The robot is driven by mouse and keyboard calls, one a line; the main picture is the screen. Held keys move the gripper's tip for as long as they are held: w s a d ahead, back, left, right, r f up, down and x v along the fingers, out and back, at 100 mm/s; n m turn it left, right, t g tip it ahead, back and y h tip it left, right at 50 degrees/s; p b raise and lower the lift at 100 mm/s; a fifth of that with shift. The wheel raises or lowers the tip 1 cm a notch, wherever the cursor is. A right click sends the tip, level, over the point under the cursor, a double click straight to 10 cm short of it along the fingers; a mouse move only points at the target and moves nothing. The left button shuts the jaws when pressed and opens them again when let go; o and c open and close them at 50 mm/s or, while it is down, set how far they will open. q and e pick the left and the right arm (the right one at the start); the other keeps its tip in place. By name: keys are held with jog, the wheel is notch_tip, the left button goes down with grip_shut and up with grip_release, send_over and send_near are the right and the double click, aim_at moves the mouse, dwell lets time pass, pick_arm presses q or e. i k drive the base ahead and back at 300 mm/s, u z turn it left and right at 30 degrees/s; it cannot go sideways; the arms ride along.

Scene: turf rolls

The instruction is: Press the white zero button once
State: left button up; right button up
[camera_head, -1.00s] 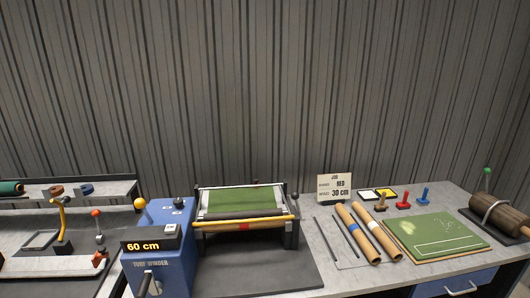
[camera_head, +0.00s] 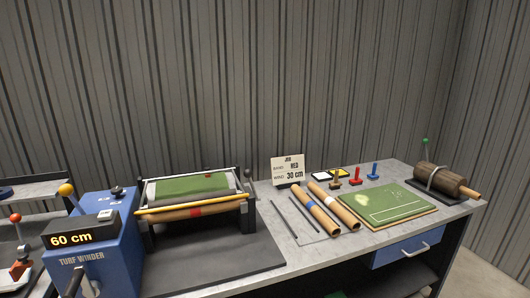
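The blue turf winder (camera_head: 118,258) stands at the left of the bench. Its black display box (camera_head: 82,233) reads "60 cm" in yellow. A small white patch (camera_head: 105,214) shows on top of the display box, near its right end. It looks like the white zero button, but it is too small to read any marking. Neither of my grippers is in view.
A yellow-knobbed lever (camera_head: 67,190) and a dark knob (camera_head: 117,190) rise from the winder. The roller frame (camera_head: 248,216) stands beside it.

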aim_at(104, 215)
jog(key=u, duration=1.3)
